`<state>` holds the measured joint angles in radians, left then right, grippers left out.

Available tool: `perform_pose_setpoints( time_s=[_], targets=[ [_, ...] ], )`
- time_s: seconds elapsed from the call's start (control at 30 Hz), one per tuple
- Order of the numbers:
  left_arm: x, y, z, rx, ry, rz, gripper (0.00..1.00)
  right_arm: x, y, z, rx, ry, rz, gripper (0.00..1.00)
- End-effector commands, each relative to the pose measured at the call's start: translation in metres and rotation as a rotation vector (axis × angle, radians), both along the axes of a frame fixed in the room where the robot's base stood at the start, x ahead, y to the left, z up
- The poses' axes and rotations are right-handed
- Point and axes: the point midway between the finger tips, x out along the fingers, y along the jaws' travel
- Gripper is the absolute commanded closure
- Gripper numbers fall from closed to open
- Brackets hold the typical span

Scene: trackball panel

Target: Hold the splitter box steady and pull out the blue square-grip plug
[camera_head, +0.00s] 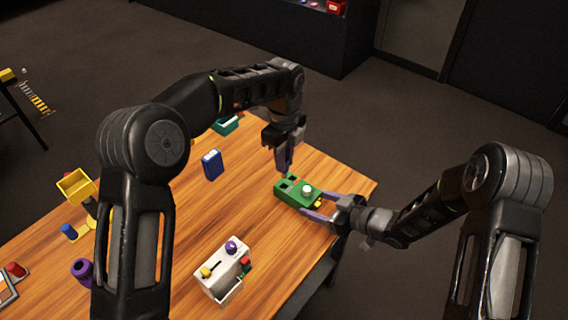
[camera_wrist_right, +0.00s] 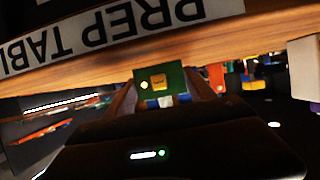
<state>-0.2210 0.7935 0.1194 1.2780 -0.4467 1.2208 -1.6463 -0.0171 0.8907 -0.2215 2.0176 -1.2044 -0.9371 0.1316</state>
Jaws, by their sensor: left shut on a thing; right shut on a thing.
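The green splitter box (camera_head: 282,196) lies near the table's right corner. It has a white round knob (camera_head: 307,190) on top, dark square openings towards its left end and a yellow part (camera_head: 318,205) at its right end. My right gripper (camera_head: 325,207) is shut on the box, one finger on each side of that end; the right wrist view shows the green end face (camera_wrist_right: 174,74) between the fingers. My left gripper (camera_head: 285,171) points down, shut, at the box's far left part. Its fingers hide what they grip. Blue (camera_wrist_right: 183,98) shows beside white at the box in the right wrist view.
A white box (camera_head: 222,270) with coloured parts stands at the front. A blue block (camera_head: 212,165) stands left of the splitter box, with a green tray (camera_head: 226,125) behind. A yellow bin (camera_head: 76,186) and small items are at the left. Bare wood surrounds the splitter box's left side.

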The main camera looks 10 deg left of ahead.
Motion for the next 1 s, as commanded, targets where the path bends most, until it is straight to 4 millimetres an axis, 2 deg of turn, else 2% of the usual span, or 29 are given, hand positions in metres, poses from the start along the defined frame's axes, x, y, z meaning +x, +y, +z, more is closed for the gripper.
perform_pose_setpoints(
  time_s=[0.4,0.83,0.93,1.0],
  targets=[
    [0.000,0.000,0.022,0.000,0.000,0.000,1.00,0.000,0.000,0.000,0.000,0.000,0.000,0.83],
    [-0.001,-0.001,0.021,0.000,0.002,-0.002,1.00,0.000,0.000,0.000,0.000,0.000,0.000,0.83],
    [0.000,-0.009,0.013,0.003,0.010,-0.012,1.00,0.000,0.000,0.000,0.000,0.000,0.000,0.83],
    [0.008,-0.016,0.012,0.000,0.004,-0.011,1.00,0.000,0.000,0.000,0.000,0.000,0.000,0.83]
  ],
)
